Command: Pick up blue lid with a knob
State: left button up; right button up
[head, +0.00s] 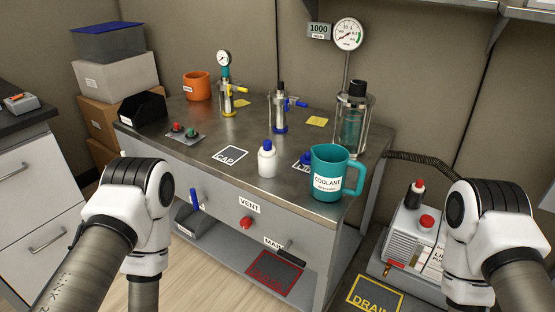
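A small dark blue piece with a raised middle (306,159), which looks like the blue lid with a knob, lies on the bench top. It sits on or beside a white-edged label, just left of the teal mug, which seems to hide part of it. A white bottle with a blue cap (267,158) stands upright to its left. My two arms show at the lower left and right, in front of the bench. Both grippers are out of view, so what they hold cannot be seen.
The teal COOLANT mug (327,174) stands near the bench's front right corner. Behind are a glass cylinder (351,125), valve fittings (279,112) and an orange mug (197,86). The square marked CAP (231,155) is bare. A white machine (412,240) stands right of the bench.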

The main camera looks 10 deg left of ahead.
aim_at(304, 158)
jog(key=i+l+z, duration=0.1)
jog(key=z, duration=0.25)
jog(key=i+z, duration=0.4)
jog(key=k, duration=0.1)
